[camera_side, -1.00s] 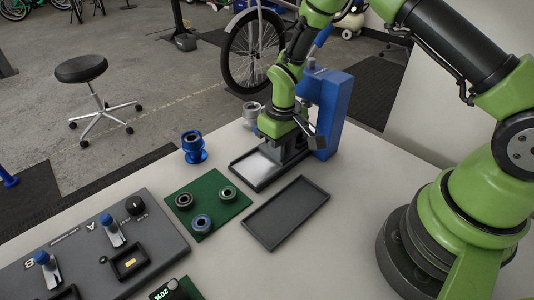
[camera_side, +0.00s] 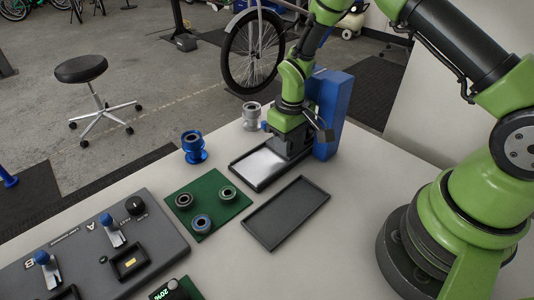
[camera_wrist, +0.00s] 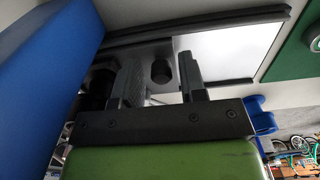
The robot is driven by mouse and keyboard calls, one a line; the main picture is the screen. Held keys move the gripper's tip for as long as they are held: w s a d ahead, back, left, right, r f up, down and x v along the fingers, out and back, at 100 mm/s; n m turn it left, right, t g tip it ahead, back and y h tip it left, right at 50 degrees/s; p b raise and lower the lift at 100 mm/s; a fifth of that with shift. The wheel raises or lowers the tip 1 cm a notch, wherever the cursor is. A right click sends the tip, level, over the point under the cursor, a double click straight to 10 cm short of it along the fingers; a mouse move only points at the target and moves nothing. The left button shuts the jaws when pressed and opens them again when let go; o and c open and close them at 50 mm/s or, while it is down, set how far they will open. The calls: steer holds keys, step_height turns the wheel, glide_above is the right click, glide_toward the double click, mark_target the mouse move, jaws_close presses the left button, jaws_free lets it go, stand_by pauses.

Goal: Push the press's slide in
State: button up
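The blue press (camera_side: 331,105) stands at the far side of the table, partly hidden by my arm. A bright metal plate (camera_side: 259,164) lies in a dark-rimmed tray at its front; it also shows in the wrist view (camera_wrist: 225,50). I cannot tell clearly which part is the slide. My gripper (camera_side: 287,150) is low, close in front of the press, at the plate's right end. In the wrist view my gripper (camera_wrist: 168,85) has its fingers apart, with a dark round knob (camera_wrist: 161,72) showing between them. Whether they touch it is unclear.
An empty dark tray (camera_side: 286,213) lies in front. A green mat (camera_side: 211,207) with several rings, a blue spool (camera_side: 194,147) and a grey spool (camera_side: 252,116) are to the left. A grey control panel (camera_side: 90,250) fills the near left.

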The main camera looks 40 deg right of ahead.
steer(key=shift+r, duration=0.1)
steer(key=shift+a+r, duration=0.1)
steer(key=shift+r, duration=2.1)
steer(key=a+r, duration=0.3)
steer(key=a, duration=0.3)
steer(key=s+d+r+m+t+y, duration=0.15)
steer(key=s+r, duration=0.25)
steer(key=r, duration=0.4)
steer(key=s+r+m+t, duration=0.1)
steer(key=s+r+t, duration=0.15)
steer(key=r, duration=0.55)
steer(key=s+r+m+t, duration=0.1)
steer(key=s+r+t, duration=0.2)
steer(key=s, duration=1)
steer(key=shift+d+r, duration=0.3)
steer(key=shift+r, duration=0.65)
